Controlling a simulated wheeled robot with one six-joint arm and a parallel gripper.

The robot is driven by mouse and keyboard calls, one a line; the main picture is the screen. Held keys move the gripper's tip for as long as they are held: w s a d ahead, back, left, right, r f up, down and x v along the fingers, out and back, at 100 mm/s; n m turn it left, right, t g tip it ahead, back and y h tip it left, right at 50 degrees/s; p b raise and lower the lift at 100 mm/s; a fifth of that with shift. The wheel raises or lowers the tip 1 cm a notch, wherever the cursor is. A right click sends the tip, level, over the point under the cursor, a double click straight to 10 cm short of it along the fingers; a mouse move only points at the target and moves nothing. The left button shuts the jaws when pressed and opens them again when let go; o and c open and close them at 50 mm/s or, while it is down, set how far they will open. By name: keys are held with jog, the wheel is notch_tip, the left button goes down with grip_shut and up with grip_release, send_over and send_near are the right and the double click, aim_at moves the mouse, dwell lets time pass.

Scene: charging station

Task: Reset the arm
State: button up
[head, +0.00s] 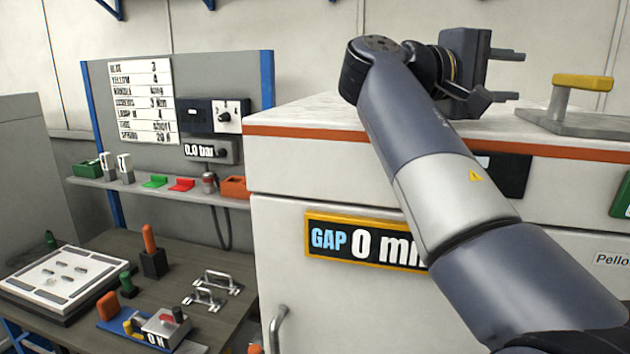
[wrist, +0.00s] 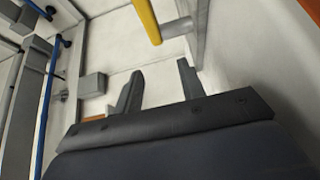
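My gripper (head: 508,76) is raised above the white cabinet's top at the upper right of the head view, pointing right. Its two fingers are apart with nothing between them. The wrist view also shows the gripper (wrist: 158,85) with both fingers separated and empty. My arm reaches up from the lower right and bends at the top. A yellow handle (head: 583,82) on a grey plate (head: 578,122) is to the right of the gripper, apart from it. The handle also shows in the wrist view (wrist: 147,20), beyond the fingers.
The white cabinet (head: 290,215) carries a "GAP 0 mm" sign (head: 330,240), partly hidden by my arm. At left a workbench (head: 190,260) holds a white tray (head: 65,270), a switch box (head: 166,322) and metal handles (head: 210,285). A shelf (head: 150,187) with small parts runs below a grey panel (head: 235,80).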

jog(key=shift+a, duration=0.35)
jog(key=shift+r, duration=0.1)
